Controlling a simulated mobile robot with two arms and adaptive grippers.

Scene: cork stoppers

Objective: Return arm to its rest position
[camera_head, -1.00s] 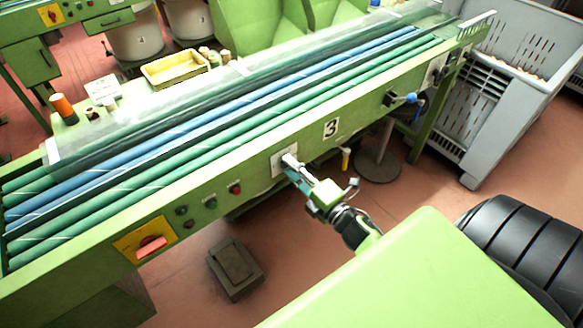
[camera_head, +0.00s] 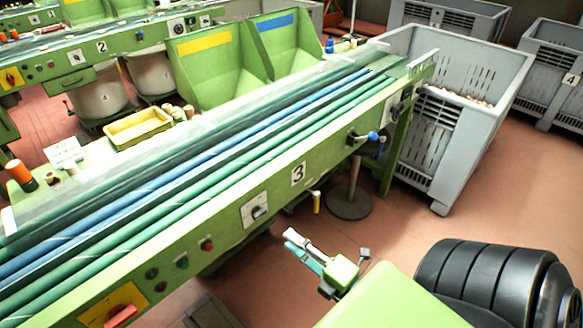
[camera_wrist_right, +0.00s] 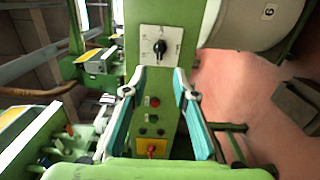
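My right gripper (camera_head: 298,246) is in front of the green sorting machine (camera_head: 228,218), clear of its side panel. It also shows in the wrist view (camera_wrist_right: 160,74), with two teal-padded fingers spread apart and nothing between them. The black rotary switch (camera_head: 258,211) on its pale plate is up and left of the gripper in the head view, apart from it. In the wrist view the switch (camera_wrist_right: 160,46) lies beyond the fingertips. My left gripper is in neither view.
A red button (camera_head: 207,245), a green button (camera_head: 182,262) and a red switch on yellow (camera_head: 120,315) sit along the panel. A blue-handled lever (camera_head: 373,136) juts out further right. A grey crate (camera_head: 440,135) stands at the machine's far end. Reddish floor (camera_head: 420,222) is free right of the gripper.

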